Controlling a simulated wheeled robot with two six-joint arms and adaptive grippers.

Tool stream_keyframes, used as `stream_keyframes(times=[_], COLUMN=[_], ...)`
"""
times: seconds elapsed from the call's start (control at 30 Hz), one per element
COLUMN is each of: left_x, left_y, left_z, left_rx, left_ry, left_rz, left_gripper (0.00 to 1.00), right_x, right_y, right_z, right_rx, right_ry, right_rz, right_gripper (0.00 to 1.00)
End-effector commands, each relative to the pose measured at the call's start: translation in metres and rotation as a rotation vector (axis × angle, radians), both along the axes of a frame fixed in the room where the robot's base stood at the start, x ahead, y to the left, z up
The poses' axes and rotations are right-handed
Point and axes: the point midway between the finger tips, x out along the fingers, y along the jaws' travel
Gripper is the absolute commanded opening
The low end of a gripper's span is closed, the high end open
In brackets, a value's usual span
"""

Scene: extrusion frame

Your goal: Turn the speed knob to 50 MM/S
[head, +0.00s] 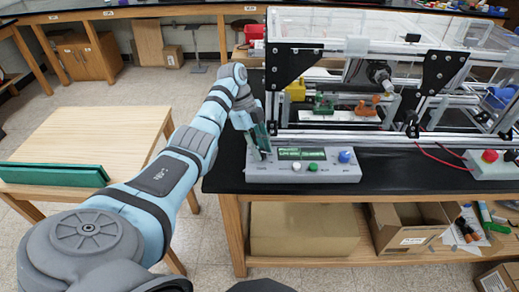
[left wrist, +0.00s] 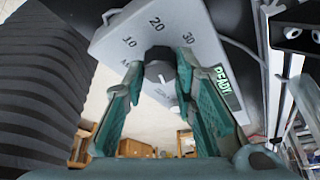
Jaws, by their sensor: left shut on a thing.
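The grey control box (head: 335,173) sits at the front edge of the black bench, with a green display (head: 302,154). My left gripper (head: 262,150) is at the box's left end, its fingers pointing down and hiding the knob in the head view. In the left wrist view, the dark round speed knob (left wrist: 158,70) is between the fingertips of my left gripper (left wrist: 160,72), which is shut on it. The labels 10, 20 and 30 show around it on the panel (left wrist: 180,22); higher numbers are hidden. A pale mark shows on the knob. My right gripper is out of view.
A blue knob (head: 345,156), a white button (head: 297,166) and a green button (head: 312,167) are on the box. The aluminium extrusion frame (head: 350,135) stands close behind it. A red button box (head: 490,165) is far right.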

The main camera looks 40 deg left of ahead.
Motion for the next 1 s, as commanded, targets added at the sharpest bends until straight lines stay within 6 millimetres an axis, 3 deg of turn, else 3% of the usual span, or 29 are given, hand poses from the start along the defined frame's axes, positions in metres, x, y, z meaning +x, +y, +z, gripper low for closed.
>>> stream_keyframes(times=[0.33,0.87,0.9,1.0], left_x=[0.001,0.0,0.0,0.0], left_y=[-0.001,-0.001,-0.001,0.0], left_z=[-0.003,-0.002,-0.002,-0.002], left_rx=[-0.001,0.0,0.0,0.0], left_ry=[0.0,0.002,0.002,0.002], left_rz=[-0.171,-0.21,-0.21,-0.21], left_gripper=[0.0,0.0,0.29,0.45], right_x=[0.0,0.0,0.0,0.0], right_y=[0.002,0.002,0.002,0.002], right_z=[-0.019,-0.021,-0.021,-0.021], right_rx=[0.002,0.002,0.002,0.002], right_ry=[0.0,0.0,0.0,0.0], right_rz=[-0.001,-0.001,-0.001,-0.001], right_gripper=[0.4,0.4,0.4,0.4])
